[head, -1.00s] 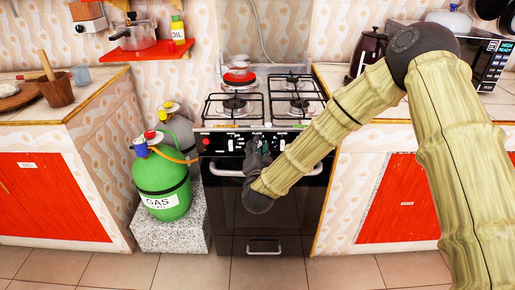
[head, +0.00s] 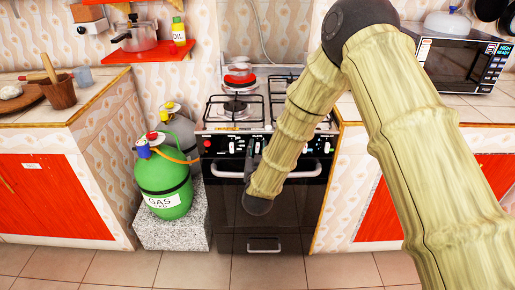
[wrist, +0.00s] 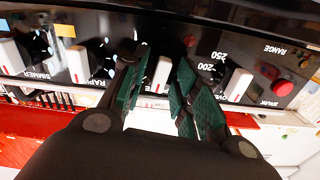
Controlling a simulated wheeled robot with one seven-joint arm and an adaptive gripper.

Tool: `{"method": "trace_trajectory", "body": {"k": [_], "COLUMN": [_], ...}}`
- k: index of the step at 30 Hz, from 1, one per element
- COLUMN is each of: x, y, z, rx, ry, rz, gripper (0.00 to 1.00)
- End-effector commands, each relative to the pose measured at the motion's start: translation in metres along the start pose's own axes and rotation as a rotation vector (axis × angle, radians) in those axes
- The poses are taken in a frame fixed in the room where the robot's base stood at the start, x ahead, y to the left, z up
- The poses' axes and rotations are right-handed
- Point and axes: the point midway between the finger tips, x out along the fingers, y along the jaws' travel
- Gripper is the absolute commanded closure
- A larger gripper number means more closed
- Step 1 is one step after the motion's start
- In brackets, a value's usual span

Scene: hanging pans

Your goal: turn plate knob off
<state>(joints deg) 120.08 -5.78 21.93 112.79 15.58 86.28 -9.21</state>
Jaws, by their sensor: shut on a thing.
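The stove's control panel shows a row of white knobs, with the plate knob (wrist: 160,74) between my fingers in the wrist view. My gripper (wrist: 159,66) is shut on this knob, with a dark green finger on either side of it. The knob's white face shows between the fingers, and its sides are partly hidden. In the head view my gripper (head: 254,146) is at the panel below the "PLATE" label, mostly hidden by my bamboo-like arm. The hot plate (head: 238,80) at the stove's back left has a red pan or lid on it.
Another white knob (wrist: 77,62) is left of my fingers in the wrist view, and the oven knob (wrist: 237,85) is to the right. The oven handle (head: 307,171) is just below the panel. A green gas bottle (head: 163,188) stands left of the stove.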

Motion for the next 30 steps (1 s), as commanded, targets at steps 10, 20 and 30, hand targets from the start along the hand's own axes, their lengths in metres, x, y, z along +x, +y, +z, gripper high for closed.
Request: {"method": "trace_trajectory", "body": {"k": [10, 20, 30], "x": [0.0000, 0.0001, 0.0001], "y": [-0.0003, -0.0001, -0.0001], "z": [-0.0005, 0.0000, 0.0000], "rx": [-0.141, -0.165, -0.164], "ry": [0.000, 0.000, 0.000], "rz": [0.000, 0.000, 0.000], "gripper": [0.94, 0.94, 0.48]}}
